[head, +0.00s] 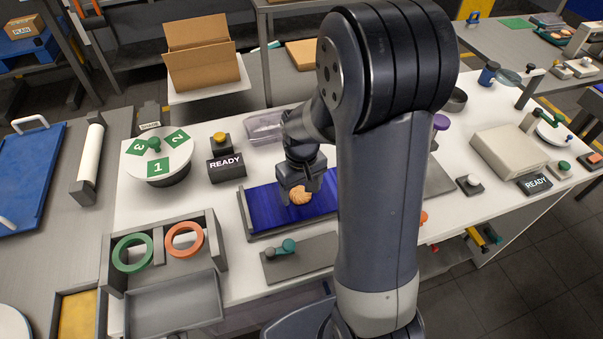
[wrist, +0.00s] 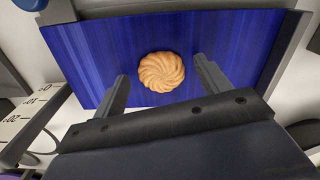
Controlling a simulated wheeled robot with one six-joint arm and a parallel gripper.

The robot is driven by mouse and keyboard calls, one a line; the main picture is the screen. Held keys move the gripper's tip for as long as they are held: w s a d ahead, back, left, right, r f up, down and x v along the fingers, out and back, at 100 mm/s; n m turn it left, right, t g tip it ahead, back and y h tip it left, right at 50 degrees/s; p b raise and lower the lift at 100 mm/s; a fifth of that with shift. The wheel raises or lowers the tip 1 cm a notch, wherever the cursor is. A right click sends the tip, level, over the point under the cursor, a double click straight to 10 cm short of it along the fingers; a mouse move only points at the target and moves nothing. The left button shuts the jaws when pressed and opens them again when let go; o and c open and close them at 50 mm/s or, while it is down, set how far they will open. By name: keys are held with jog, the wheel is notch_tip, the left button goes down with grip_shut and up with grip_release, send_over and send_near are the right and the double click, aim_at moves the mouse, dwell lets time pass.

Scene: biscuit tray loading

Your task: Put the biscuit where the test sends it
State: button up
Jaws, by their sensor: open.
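A round golden swirled biscuit (head: 299,195) lies on a blue surface (head: 265,211) with a grey frame. In the wrist view the biscuit (wrist: 162,72) shows near the middle of the blue surface (wrist: 75,52). My gripper (head: 300,188) is over the blue surface, close to the biscuit. In the wrist view its two fingers (wrist: 160,85) are apart, one on each side of the biscuit's near edge, with nothing held between them. Whether the fingers touch the blue surface I cannot tell. My arm hides the right part of the blue surface in the head view.
A round table with green numbered pads (head: 158,166) stands left, beside a black READY sign (head: 226,168) and yellow button (head: 219,138). A grey tray (head: 172,303) and a box with green and orange rings (head: 133,253) are front left. Another READY sign (head: 535,184) and a grey box (head: 510,150) are right.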

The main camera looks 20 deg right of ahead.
aim_at(302, 194)
notch_tip(302, 194, up, 12)
dwell(0.4)
jog(key=shift+f, duration=0.15)
